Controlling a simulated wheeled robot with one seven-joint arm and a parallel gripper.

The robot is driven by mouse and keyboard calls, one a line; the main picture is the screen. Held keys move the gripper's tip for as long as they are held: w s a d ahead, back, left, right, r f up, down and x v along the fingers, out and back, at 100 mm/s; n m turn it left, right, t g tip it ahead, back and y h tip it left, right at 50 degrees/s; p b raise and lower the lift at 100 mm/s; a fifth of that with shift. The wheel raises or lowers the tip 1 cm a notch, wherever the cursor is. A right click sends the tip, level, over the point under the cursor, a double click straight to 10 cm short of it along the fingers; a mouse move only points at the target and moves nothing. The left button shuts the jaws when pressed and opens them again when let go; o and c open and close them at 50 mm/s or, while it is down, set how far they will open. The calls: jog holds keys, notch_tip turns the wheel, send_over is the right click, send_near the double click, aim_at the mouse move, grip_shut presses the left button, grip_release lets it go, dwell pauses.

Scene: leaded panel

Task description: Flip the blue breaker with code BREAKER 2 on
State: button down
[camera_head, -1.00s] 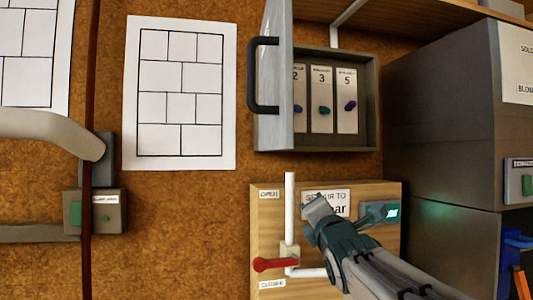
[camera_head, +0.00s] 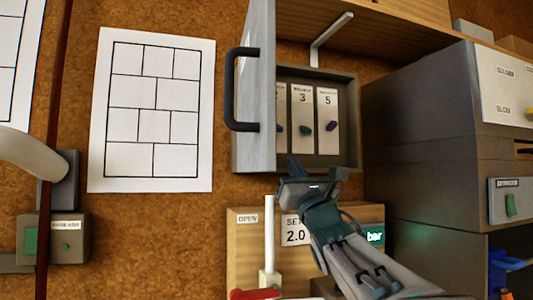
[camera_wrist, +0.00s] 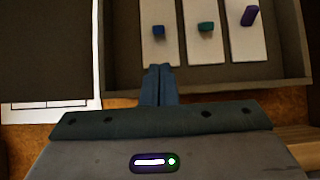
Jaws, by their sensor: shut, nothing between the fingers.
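The open breaker box (camera_head: 347,85) holds a row of white breaker plates. The breaker 2 plate is mostly behind the door in the head view, with only a sliver of its blue lever (camera_head: 281,128) showing. In the wrist view the blue lever (camera_wrist: 158,31) is the leftmost, on its white plate (camera_wrist: 156,52). My gripper (camera_head: 293,165) is shut and empty at the lower edge of the box. In the wrist view its closed fingertips (camera_wrist: 160,68) are just below the blue lever, apart from it in the picture. Whether they touch the plate cannot be told.
Breaker 3 has a teal lever (camera_wrist: 206,27) and breaker 5 a purple one (camera_wrist: 250,15), both to the right. The open grey door (camera_head: 254,85) with its black handle (camera_head: 232,90) stands left of my gripper. A wooden panel (camera_head: 240,245) with a red valve lever is below.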

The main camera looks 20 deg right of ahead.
jog(key=p+x, duration=0.5)
jog(key=x, duration=0.4)
jog(key=shift+w+r, duration=0.15)
jog(key=shift+w, duration=0.05)
